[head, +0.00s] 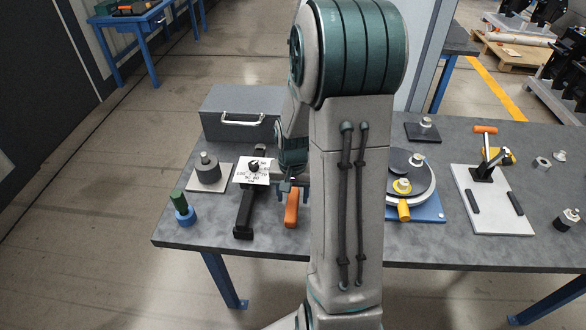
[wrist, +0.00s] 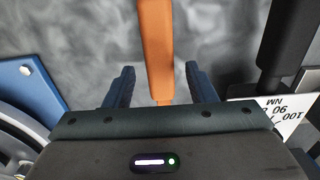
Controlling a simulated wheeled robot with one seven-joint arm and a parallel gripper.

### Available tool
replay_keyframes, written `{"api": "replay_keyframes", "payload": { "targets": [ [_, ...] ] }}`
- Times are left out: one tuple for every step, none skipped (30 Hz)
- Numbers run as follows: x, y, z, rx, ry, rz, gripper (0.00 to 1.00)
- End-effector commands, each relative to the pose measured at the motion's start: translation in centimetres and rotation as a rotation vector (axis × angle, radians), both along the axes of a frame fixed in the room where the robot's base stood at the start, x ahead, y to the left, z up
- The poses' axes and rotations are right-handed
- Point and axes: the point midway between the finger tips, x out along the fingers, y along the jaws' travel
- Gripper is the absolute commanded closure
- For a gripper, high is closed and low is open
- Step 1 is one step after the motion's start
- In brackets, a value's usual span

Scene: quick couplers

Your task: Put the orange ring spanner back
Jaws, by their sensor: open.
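The orange ring spanner (head: 291,208) shows as an orange handle on the grey table, just left of my arm in the head view. In the wrist view its handle (wrist: 156,45) runs from the top edge down to my gripper (wrist: 159,75). The two dark blue fingers are open, one on each side of the handle, with a gap on both sides. In the head view my gripper (head: 291,184) is partly hidden by my arm, at the handle's far end. The spanner's ring end is hidden in both views.
A black bar tool with a white card (head: 252,171) lies close left of the spanner. A round disc fixture on a blue plate (head: 428,208) is to the right. A grey toolbox (head: 238,104) stands behind. A clamp on a white plate (head: 492,215) is further right.

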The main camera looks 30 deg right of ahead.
Motion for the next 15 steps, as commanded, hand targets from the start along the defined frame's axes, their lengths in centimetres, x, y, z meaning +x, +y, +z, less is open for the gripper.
{"api": "replay_keyframes", "payload": {
  "targets": [
    [0.0, 0.0, 0.8, -0.003, -0.004, 0.000, 0.49],
    [-0.1, 0.0, 1.3, -0.003, -0.006, 0.000, 0.49],
    [-0.2, 0.1, 1.9, -0.002, -0.005, 0.000, 0.49],
    [-0.2, 0.1, 2.5, -0.003, -0.006, 0.000, 0.49],
    [-0.3, 0.1, 3.0, -0.003, -0.006, 0.001, 0.49],
    [-0.3, 0.1, 4.1, -0.003, -0.006, 0.000, 0.49],
    [-0.3, 0.1, 4.9, -0.003, -0.006, 0.000, 0.49],
    [-0.3, 0.1, 5.6, -0.004, -0.007, 0.000, 0.49],
    [-0.3, 0.1, 6.5, -0.003, -0.006, 0.000, 0.49],
    [-0.3, 0.1, 7.2, -0.003, -0.006, 0.000, 0.49],
    [-0.3, 0.1, 7.7, -0.003, -0.006, 0.000, 0.49],
    [-0.3, 0.1, 8.5, -0.002, -0.005, 0.000, 0.49],
    [-0.4, 0.1, 9.0, -0.001, -0.004, 0.000, 0.49],
    [-0.3, 0.1, 9.5, -0.001, -0.004, 0.001, 0.49],
    [-0.4, 0.1, 10.0, -0.001, -0.003, 0.001, 0.49]
  ]
}}
